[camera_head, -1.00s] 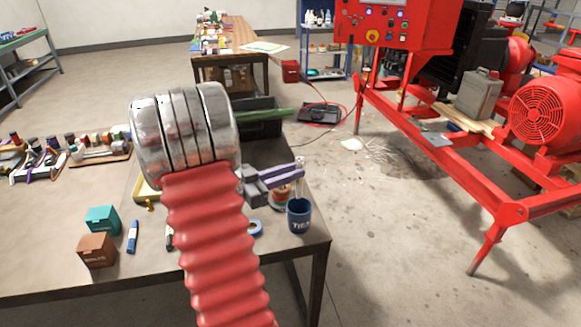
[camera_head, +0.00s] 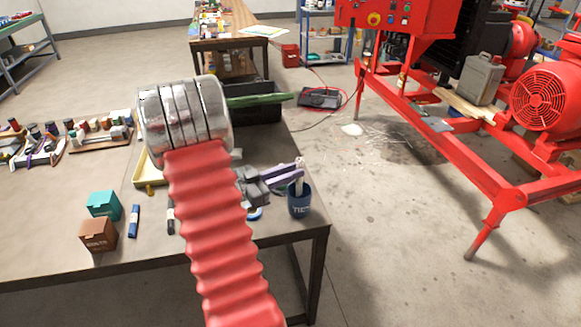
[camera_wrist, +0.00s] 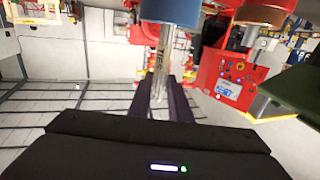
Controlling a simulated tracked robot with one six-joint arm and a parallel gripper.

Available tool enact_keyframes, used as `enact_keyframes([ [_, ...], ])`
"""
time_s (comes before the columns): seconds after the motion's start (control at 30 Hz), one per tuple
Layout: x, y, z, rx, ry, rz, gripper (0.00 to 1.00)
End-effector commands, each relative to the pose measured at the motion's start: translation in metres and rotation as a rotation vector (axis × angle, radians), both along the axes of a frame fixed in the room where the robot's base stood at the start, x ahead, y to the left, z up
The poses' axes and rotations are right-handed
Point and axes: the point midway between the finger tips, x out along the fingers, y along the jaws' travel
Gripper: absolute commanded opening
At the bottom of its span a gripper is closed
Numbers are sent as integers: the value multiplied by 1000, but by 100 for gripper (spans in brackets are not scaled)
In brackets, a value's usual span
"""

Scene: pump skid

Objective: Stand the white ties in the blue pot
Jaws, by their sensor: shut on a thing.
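The blue pot (camera_head: 299,204) stands upright near the table's right front corner; part of it shows at the top of the inverted wrist view (camera_wrist: 172,10). The white ties (camera_head: 299,175) are a thin upright bundle, also seen in the wrist view (camera_wrist: 163,45). My gripper (camera_head: 297,167), with purple fingers, is shut on the ties just above the pot. Its fingers also show in the wrist view (camera_wrist: 163,85). The lower end of the ties appears inside the pot's mouth. The pot's wall hides how deep they reach.
A teal box (camera_head: 104,205), a brown box (camera_head: 98,235) and a blue marker (camera_head: 134,221) are on the table's left front. A black toolbox with a green lid (camera_head: 258,100) stands behind my arm. The table's right edge is close to the pot.

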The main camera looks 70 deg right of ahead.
Motion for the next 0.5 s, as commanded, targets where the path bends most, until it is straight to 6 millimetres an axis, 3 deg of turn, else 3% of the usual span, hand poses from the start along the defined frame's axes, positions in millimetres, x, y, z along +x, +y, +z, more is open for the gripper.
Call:
enact_keyframes([
  [0.5, 0, 0, -26, 1, 1, 0, 0],
])
